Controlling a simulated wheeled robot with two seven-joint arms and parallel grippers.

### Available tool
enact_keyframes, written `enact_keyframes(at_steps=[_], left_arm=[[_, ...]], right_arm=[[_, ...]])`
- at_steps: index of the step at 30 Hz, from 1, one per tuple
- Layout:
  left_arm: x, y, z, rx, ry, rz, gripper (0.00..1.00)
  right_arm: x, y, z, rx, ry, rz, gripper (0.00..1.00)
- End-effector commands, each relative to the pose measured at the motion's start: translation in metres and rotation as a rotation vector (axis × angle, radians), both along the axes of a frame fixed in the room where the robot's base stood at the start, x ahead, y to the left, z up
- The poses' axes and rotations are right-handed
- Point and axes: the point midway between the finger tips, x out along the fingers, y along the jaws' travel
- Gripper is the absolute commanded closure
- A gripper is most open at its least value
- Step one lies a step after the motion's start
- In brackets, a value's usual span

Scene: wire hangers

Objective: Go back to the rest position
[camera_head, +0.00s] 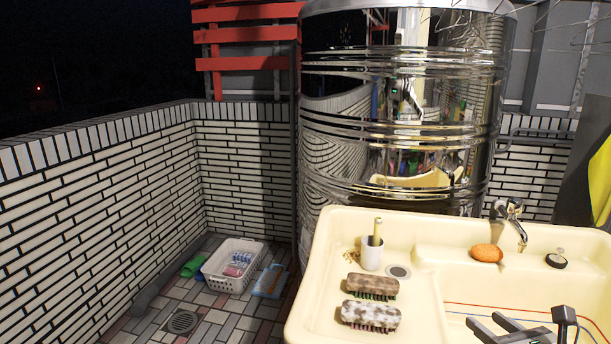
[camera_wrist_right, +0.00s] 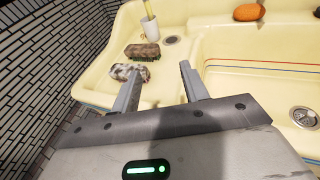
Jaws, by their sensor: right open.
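My right gripper (camera_head: 522,324) shows at the bottom right of the head view, in front of the cream sink (camera_head: 440,262). In the right wrist view its two fingers (camera_wrist_right: 160,72) are apart, with nothing between them. They point over the sink toward two scrub brushes, a brown one (camera_wrist_right: 143,50) and a white mottled one (camera_wrist_right: 130,72). My left gripper is in neither view. Several thin wire hangers (camera_head: 572,42) hang at the top right of the head view, away from the right gripper.
A white cup (camera_head: 372,254), an orange sponge (camera_head: 487,252), a dark round item (camera_head: 556,261) and a tap (camera_head: 511,212) are on the sink. A large shiny metal tank (camera_head: 400,120) stands behind it. A white basket (camera_head: 233,264) sits on the tiled floor to the left.

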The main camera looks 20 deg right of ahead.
Motion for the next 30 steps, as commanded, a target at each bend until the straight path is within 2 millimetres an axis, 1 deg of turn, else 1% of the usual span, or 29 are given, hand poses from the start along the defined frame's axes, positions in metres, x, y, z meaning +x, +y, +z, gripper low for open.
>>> enact_keyframes(at_steps=[1,5,8,11,14,17,18,19,20,21,24,27,30], left_arm=[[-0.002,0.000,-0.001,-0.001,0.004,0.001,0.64],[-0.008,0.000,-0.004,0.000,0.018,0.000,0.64],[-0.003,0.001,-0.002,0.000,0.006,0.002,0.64],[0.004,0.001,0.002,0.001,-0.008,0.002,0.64],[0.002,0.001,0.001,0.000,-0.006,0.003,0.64],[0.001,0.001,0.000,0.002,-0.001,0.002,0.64],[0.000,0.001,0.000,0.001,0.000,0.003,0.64],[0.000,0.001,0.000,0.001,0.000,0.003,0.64],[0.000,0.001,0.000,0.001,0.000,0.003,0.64],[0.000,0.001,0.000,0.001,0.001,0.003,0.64],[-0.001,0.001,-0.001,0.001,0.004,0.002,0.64],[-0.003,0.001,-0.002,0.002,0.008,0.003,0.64],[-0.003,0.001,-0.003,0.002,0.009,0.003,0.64]], right_arm=[[-0.009,0.005,-0.017,0.122,0.016,-0.044,0.55],[-0.024,0.016,-0.047,0.398,0.039,-0.145,0.55],[-0.036,0.031,-0.071,0.620,0.056,-0.230,0.55],[-0.050,0.050,-0.095,0.864,0.073,-0.330,0.55],[-0.064,0.077,-0.121,1.148,0.092,-0.450,0.55],[-0.079,0.117,-0.148,1.496,0.113,-0.609,0.55],[-0.085,0.138,-0.158,1.661,0.123,-0.686,0.55],[-0.089,0.156,-0.165,1.788,0.131,-0.749,0.55],[-0.093,0.174,-0.172,1.916,0.140,-0.815,0.55],[-0.097,0.198,-0.178,2.075,0.153,-0.903,0.55],[-0.104,0.248,-0.185,2.394,0.183,-1.091,0.55],[-0.106,0.280,-0.185,2.584,0.206,-1.219,0.55],[-0.107,0.295,-0.184,2.673,0.217,-1.285,0.55]])
